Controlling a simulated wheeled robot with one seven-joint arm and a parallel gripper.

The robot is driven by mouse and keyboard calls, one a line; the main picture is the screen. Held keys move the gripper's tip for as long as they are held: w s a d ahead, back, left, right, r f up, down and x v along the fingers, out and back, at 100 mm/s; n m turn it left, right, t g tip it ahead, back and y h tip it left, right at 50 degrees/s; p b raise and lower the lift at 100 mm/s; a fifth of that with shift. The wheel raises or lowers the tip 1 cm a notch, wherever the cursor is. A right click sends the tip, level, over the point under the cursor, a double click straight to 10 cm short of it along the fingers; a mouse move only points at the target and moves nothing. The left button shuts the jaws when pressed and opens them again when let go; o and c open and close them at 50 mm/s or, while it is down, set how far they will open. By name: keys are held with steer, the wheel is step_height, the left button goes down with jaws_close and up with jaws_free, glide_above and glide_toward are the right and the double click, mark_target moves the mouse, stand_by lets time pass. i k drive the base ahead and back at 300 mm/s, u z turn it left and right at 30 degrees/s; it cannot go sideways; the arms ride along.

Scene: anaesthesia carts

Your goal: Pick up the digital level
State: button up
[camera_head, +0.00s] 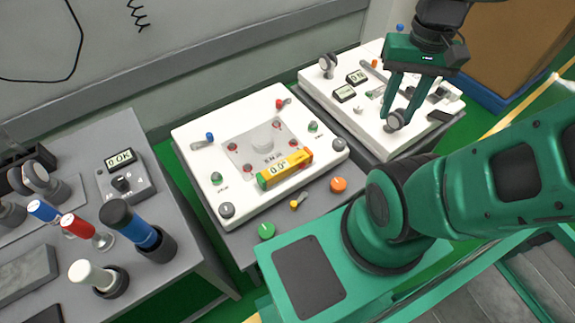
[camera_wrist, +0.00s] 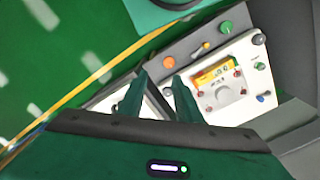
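The digital level (camera_head: 285,168) is a small yellow and orange bar with a numeric display. It lies at a slant on the front part of the middle white panel, and it also shows in the wrist view (camera_wrist: 217,72), right of the fingers. My gripper (camera_head: 397,110) is over the right white panel, to the right of the level and apart from it. In the wrist view my gripper (camera_wrist: 159,79) has its two green fingers spread, with nothing held between them.
The middle white panel (camera_head: 190,150) carries several coloured knobs around the level. The right white panel (camera_head: 345,125) has small displays and tools. A grey bench (camera_head: 200,220) at left holds a meter (camera_head: 125,180) and upright blue and red handled tools. An orange button (camera_head: 338,184) is near the level.

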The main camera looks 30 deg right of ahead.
mark_target(272, 175)
steer(key=u, duration=0.85)
steer(key=k, duration=1.25)
steer(key=z, duration=0.55)
steer(key=i, duration=1)
